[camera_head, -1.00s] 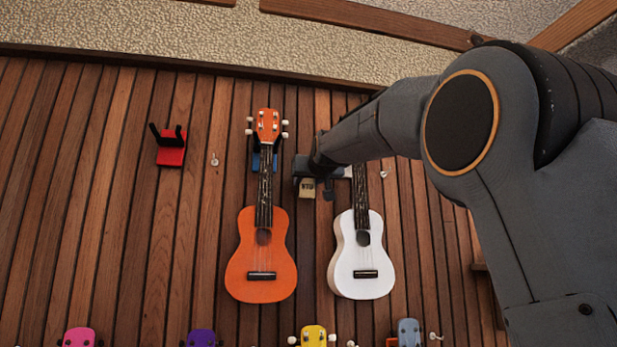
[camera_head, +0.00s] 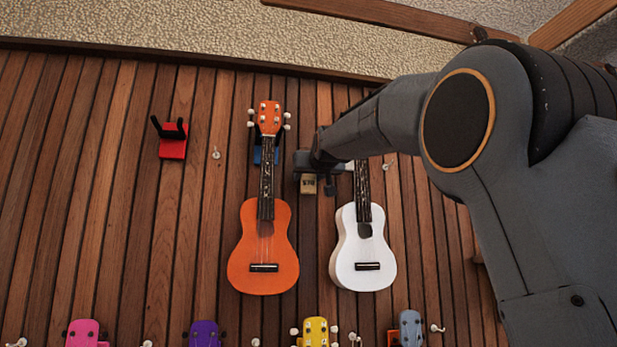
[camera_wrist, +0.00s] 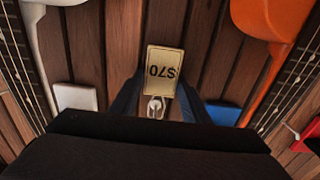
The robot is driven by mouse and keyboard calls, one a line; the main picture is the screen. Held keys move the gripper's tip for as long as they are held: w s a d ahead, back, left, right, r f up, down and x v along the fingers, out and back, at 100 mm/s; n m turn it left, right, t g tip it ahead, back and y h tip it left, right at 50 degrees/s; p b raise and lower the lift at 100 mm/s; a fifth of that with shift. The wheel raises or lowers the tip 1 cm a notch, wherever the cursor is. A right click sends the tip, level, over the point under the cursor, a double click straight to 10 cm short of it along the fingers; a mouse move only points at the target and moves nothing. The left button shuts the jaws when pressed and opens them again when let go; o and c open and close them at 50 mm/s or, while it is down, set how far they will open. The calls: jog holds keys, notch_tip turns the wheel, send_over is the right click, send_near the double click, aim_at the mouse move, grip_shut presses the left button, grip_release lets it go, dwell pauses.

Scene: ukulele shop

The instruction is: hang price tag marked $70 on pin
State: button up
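The $70 price tag (camera_wrist: 163,72) is a small gold plate, its marking upside down in the wrist view. It also shows in the head view (camera_head: 309,186), just below my gripper (camera_head: 309,176). In the wrist view my gripper (camera_wrist: 160,84) has a dark finger at each side edge of the tag and looks shut on it. A small silver pin (camera_wrist: 155,107) shows between the fingers, at the tag's top end. I cannot tell whether the tag's hole is around the pin. In the head view my gripper hides this pin.
The orange ukulele (camera_head: 264,245) hangs to the left and the white ukulele (camera_head: 363,250) to the right, both close to my gripper. An empty red hanger (camera_head: 173,140) and a bare pin (camera_head: 216,154) are farther left. Several more ukulele heads line the bottom edge.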

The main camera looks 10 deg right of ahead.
jog(key=shift+o, duration=1.3)
jog(key=shift+s, duration=0.1)
jog(key=s+b, duration=0.4)
jog(key=s, duration=0.3)
jog(key=shift+s, duration=0.3)
